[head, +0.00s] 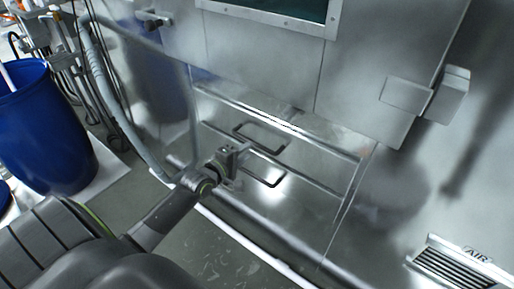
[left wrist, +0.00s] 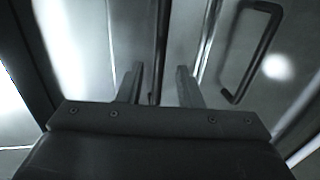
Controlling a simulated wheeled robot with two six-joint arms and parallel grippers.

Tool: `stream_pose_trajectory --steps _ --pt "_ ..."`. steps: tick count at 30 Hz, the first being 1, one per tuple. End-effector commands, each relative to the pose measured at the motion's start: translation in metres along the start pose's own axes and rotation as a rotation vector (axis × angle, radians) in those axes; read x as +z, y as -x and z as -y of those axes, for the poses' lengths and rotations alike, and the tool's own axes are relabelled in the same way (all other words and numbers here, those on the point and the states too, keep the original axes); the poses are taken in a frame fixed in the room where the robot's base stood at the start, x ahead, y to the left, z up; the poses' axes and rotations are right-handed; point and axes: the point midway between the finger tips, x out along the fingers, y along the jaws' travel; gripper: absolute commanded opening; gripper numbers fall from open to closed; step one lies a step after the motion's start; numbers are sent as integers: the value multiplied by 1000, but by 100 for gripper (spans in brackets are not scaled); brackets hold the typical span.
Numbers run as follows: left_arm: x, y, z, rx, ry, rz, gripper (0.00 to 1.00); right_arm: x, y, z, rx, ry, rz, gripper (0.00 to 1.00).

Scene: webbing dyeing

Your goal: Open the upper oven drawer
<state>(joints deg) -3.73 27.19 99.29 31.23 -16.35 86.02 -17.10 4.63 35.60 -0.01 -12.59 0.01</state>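The oven's lower front has two steel drawers, both flush. The upper drawer (head: 217,112) has a dark bar handle (head: 262,146). The lower drawer (head: 310,205) has a similar handle (head: 268,184). My left gripper (head: 240,150) is in front of the drawers by the left end of the upper handle. In the left wrist view its two fingers (left wrist: 160,84) are apart, with a dark bar (left wrist: 160,45), apparently the upper handle, between them. Contact cannot be told. Another handle (left wrist: 236,80), apparently the lower one, is to the right. My right gripper is out of view.
A blue barrel (head: 45,130) stands at the left, near a grey hose (head: 110,90) and cables. A steel latch box (head: 450,95) juts out at the upper right. A vent grille (head: 455,268) is at the lower right. Some grey floor (head: 205,255) is clear below the drawers.

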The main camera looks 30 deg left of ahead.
Motion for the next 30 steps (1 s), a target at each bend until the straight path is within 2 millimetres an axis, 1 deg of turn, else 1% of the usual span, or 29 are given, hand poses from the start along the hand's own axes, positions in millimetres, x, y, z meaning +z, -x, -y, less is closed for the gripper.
stream_pose_trajectory --steps 1,6,9,12,17,24,25,26,30 --pt "1 -12 1 3 3 1 32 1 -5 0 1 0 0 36" --pt "0 -41 1 2 2 0 32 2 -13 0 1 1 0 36" --pt "0 -55 1 1 2 0 32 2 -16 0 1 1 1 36" --pt "0 -64 1 1 0 0 32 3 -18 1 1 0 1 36" --pt "0 -70 0 -1 2 0 32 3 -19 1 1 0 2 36" --pt "0 -71 0 0 1 0 32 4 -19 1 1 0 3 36" --pt "0 -71 0 0 1 0 31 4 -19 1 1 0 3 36" --pt "0 -71 0 0 1 0 27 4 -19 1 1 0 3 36" --pt "0 -71 0 0 0 0 9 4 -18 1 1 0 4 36"
